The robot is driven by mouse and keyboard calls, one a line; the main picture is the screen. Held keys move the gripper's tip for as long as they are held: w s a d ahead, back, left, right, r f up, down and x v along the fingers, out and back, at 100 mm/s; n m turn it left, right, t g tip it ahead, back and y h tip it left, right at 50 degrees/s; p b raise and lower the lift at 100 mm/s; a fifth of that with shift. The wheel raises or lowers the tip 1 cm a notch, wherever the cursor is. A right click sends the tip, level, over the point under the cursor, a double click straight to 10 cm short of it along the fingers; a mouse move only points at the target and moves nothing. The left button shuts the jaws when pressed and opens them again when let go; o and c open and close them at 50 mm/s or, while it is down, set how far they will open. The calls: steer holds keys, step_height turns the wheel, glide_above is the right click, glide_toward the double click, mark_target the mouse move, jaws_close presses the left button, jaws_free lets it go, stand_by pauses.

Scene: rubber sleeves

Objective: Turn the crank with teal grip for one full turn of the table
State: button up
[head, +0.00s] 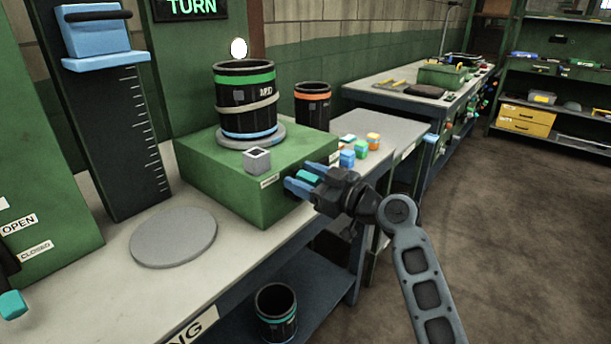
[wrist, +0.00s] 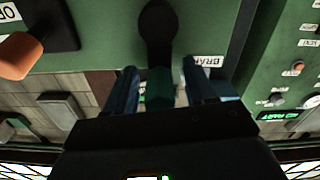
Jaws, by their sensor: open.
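The crank's teal grip (head: 311,176) sticks out from the front of the green box (head: 225,180). In the wrist view the teal grip (wrist: 159,88) lies between the two blue fingers of my gripper (wrist: 160,76), with small gaps on both sides. The dark crank arm (wrist: 158,32) runs up from it against the green face. In the head view my gripper (head: 305,179) is open around the grip, and its dark body hides part of the crank. The grey round table (head: 228,140) on the box bears a black drum (head: 248,100) with green, beige and blue bands.
A small grey block (head: 257,160) sits on the box's front edge. A black canister with an orange band (head: 312,108) and several coloured blocks (head: 360,148) stand to the right. An orange knob (wrist: 20,55) shows in the wrist view. A lit TURN sign (head: 190,8) hangs behind.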

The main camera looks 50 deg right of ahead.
steer(key=shift+c, duration=0.5)
steer(key=c, duration=0.9)
